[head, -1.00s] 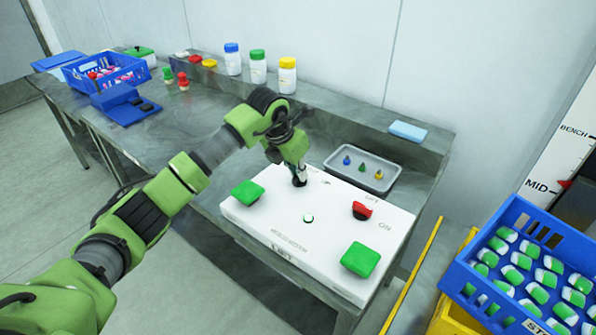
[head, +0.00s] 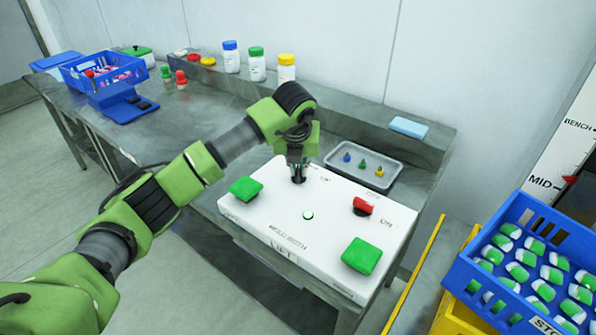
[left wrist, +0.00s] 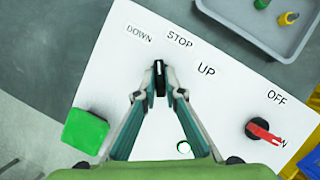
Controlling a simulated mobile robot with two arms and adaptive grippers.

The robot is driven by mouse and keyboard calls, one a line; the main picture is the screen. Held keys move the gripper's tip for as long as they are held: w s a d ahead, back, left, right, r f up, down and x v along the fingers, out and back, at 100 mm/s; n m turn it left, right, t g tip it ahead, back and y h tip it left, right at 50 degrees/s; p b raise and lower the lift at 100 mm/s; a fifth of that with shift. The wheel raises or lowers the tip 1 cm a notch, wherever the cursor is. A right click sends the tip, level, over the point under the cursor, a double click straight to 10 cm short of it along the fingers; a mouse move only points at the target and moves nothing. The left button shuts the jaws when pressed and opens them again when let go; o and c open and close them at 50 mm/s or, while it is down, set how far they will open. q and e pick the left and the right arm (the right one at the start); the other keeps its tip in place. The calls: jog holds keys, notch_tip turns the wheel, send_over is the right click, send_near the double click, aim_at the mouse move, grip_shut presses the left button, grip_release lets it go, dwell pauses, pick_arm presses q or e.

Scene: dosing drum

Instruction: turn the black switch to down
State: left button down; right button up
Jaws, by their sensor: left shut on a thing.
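The black switch (left wrist: 160,80) sits on the white control panel (left wrist: 125,75) and shows between my fingertips in the left wrist view. Its white line points roughly between the DOWN label (left wrist: 139,33) and the STOP label (left wrist: 179,39). The UP label (left wrist: 206,69) is to the right. My left gripper (head: 298,180) points down at the panel's back part and is shut on the switch; it also shows in the left wrist view (left wrist: 160,92). In the head view the fingers mostly hide the switch. My right gripper is not in view.
A red switch (head: 362,206) and green buttons (head: 246,189) (head: 361,256) stand on the same panel, with a small round white-and-green button (head: 308,215) between them. A grey tray (head: 398,170) lies behind. A blue crate (head: 460,265) stands at right.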

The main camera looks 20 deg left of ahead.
pick_arm(q)
jog(key=shift+d+n+y+b, duration=0.1)
jog(key=shift+n+y+b, duration=0.4)
jog(key=shift+n, duration=0.7)
jog(key=shift+r, duration=0.1)
jog(key=c, duration=2.1)
grip_release()
jog(key=shift+c, duration=0.2)
jog(key=v, duration=1.2)
jog(key=shift+w, duration=0.2)
